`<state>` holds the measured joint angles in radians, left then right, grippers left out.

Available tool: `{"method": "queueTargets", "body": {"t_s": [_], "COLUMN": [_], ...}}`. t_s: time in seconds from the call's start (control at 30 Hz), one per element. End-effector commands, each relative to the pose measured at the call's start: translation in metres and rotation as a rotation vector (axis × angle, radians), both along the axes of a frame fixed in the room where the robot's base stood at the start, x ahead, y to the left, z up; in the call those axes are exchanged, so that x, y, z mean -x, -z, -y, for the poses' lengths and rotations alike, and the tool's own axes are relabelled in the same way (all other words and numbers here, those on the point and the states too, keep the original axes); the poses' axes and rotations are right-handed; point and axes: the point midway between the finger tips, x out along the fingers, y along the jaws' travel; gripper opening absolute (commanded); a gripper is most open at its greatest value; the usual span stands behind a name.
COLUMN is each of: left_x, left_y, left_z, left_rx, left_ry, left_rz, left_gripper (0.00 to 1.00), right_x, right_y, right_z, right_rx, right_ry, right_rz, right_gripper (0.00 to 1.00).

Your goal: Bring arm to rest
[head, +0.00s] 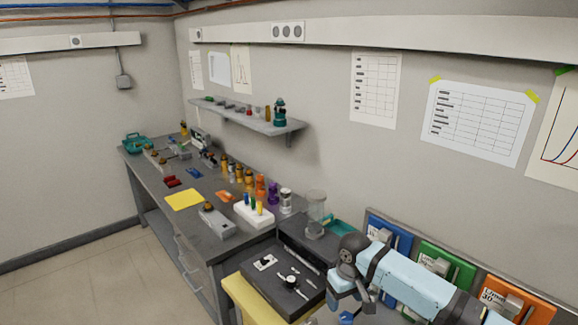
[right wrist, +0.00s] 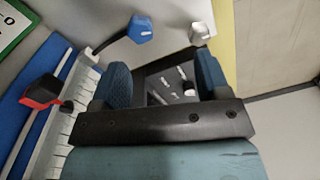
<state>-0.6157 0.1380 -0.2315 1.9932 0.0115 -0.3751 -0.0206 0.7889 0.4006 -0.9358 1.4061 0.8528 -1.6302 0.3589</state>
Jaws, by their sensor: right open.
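My right arm (head: 405,285), pale blue with dark joints, comes in from the lower right in the head view and bends downward near the bottom edge. In the right wrist view my right gripper (right wrist: 163,78) is open, with its two dark blue finger pads apart. No object is held between them. Beyond the fingers lies a black tray (right wrist: 150,74) with several small pale parts. My left gripper is not in view.
A black box (head: 258,284) with small white parts sits on a yellow-edged stand beside my right arm. Blue, green (head: 455,264) and orange bins stand against the wall. A grey bench (head: 150,185) holds bottles, a white rack and a yellow sheet (head: 184,199). The floor at left is clear.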

Motion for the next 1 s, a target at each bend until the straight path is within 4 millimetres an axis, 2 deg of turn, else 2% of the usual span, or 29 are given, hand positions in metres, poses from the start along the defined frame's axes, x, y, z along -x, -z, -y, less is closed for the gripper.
{"method": "queueTargets", "body": {"t_s": [0.03, 0.1, 0.2, 0.3, 0.4, 0.57, 0.7, 0.8, 1.0], "left_x": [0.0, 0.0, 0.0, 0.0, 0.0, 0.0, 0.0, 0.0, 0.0], "left_y": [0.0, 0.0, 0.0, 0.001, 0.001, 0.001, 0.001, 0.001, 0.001], "left_z": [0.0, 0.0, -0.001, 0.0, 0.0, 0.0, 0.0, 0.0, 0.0], "left_rx": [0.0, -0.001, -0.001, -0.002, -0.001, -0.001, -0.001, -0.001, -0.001], "left_ry": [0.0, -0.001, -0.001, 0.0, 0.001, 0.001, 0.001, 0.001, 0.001], "left_rz": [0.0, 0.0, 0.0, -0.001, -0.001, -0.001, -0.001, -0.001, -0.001], "left_gripper": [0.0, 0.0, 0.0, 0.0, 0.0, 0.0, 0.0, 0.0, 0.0], "right_x": [0.021, 0.05, 0.089, 0.127, 0.163, 0.218, 0.263, 0.291, 0.332], "right_y": [0.013, 0.026, 0.038, 0.044, 0.046, 0.043, 0.036, 0.03, 0.018], "right_z": [-0.015, -0.031, -0.049, -0.058, -0.058, -0.041, -0.011, 0.012, 0.049], "right_rx": [-0.028, -0.068, -0.126, -0.175, -0.213, -0.24, -0.221, -0.189, -0.119], "right_ry": [-0.029, -0.067, -0.1, -0.113, -0.103, -0.049, 0.023, 0.071, 0.142], "right_rz": [-0.003, 0.011, 0.04, 0.073, 0.112, 0.174, 0.225, 0.251, 0.278], "right_gripper": [0.69, 0.69, 0.69, 0.69, 0.69, 0.69, 0.69, 0.69, 0.69]}}
